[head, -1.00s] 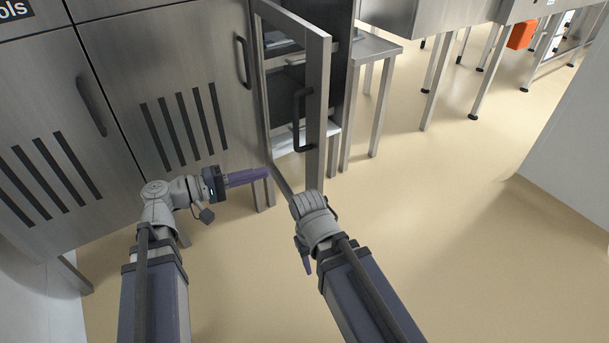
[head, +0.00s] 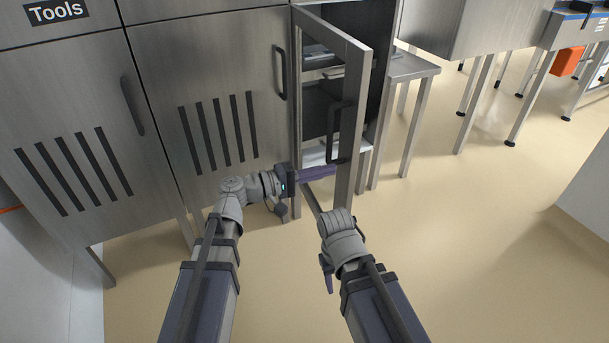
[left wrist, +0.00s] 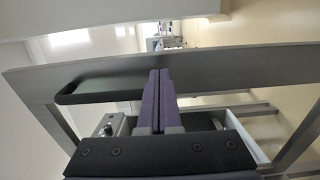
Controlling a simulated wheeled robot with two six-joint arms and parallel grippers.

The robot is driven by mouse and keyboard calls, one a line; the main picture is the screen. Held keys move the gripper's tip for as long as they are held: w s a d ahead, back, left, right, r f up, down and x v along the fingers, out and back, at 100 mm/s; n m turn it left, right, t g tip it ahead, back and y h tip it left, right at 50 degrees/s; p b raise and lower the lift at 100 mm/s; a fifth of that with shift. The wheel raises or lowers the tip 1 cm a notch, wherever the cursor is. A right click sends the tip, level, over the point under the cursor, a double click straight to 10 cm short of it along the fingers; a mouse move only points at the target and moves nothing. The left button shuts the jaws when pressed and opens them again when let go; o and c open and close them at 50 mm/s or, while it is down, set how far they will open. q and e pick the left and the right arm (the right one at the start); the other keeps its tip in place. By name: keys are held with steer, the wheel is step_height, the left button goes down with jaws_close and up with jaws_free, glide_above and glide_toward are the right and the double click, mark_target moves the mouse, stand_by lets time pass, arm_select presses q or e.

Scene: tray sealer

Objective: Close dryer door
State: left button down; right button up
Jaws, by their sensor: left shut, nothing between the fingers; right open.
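The dryer door (head: 353,115) is a metal-framed door standing open, with a black bar handle (head: 334,133) on its frame. My left gripper (head: 334,171) is shut and empty, its purple fingers pointing right at the lower part of the door, below the handle. In the left wrist view the shut fingers (left wrist: 159,75) overlap the door frame (left wrist: 220,75) beside one end of the handle (left wrist: 95,92). I cannot tell whether they touch. My right gripper (head: 327,273) is open, pointing down below the door, and its fingers are partly hidden by its wrist.
The dark dryer interior with shelves (head: 322,98) shows behind the door. Slatted metal cabinets (head: 215,85) stand to the left, one marked "Tools". A metal table (head: 410,68) stands right of the dryer. The floor (head: 470,230) at right is clear.

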mark_target(348, 165)
arm_select(q)
steer(key=shift+x, duration=1.55)
